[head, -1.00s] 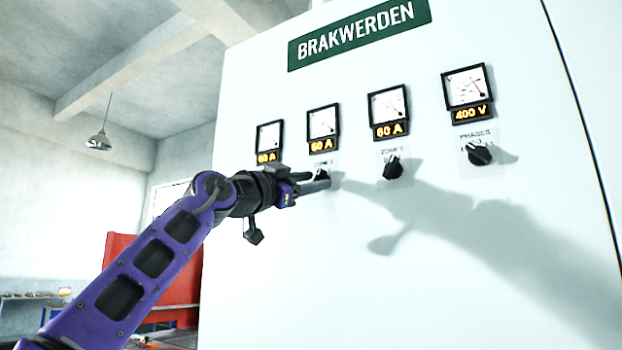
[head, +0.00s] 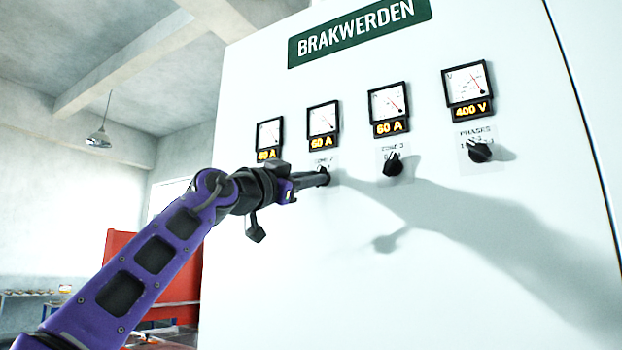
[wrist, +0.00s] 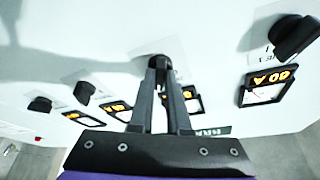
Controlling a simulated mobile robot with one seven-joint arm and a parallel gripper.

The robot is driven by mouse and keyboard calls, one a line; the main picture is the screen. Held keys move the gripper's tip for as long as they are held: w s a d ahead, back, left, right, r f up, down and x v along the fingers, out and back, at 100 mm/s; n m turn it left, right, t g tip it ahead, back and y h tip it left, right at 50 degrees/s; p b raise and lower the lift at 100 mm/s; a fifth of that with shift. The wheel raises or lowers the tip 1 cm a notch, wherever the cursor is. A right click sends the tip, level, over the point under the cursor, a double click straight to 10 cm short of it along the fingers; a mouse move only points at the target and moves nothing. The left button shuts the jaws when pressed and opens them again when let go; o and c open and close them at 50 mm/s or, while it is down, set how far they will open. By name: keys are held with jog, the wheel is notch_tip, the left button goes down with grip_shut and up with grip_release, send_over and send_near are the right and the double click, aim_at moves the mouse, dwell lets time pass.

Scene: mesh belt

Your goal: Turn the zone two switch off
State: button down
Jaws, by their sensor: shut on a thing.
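My gripper (head: 322,178) is at the zone two switch, below the second meter from the left on the white cabinet (head: 400,260). In the head view, the ZONE 2 label (head: 322,162) shows just above my fingertips, which hide nearly all of the knob. In the wrist view, my fingers (wrist: 157,66) converge on the dark zone two switch knob (wrist: 159,60) against its pale plate. The jaws are shut on it. Its pointer and setting are hidden.
The zone 3 knob (head: 392,166) and the phases knob (head: 480,151) stand to the right. The zone 1 knob (wrist: 293,37) is close by in the wrist view. Meters (head: 388,103) sit above the knobs. The cabinet below is bare.

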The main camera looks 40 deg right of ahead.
jog(key=shift+n, duration=0.3)
jog(key=n+t+y, duration=0.1)
jog(key=n+t, duration=0.1)
jog(key=n, duration=0.3)
jog(key=n+t, duration=0.3)
jog(key=n, duration=0.2)
jog(key=n+t+y, duration=0.1)
jog(key=n+t, duration=0.2)
jog(key=n, duration=0.3)
jog(key=shift+s+d+y, duration=0.15)
jog(key=shift+s+y, duration=0.15)
jog(key=shift+s, duration=0.1)
jog(key=shift+n, duration=0.3)
jog(key=c, duration=0.9)
grip_release()
jog(key=b+v, duration=0.3)
jog(key=v, duration=0.9)
jog(key=shift+s, duration=0.15)
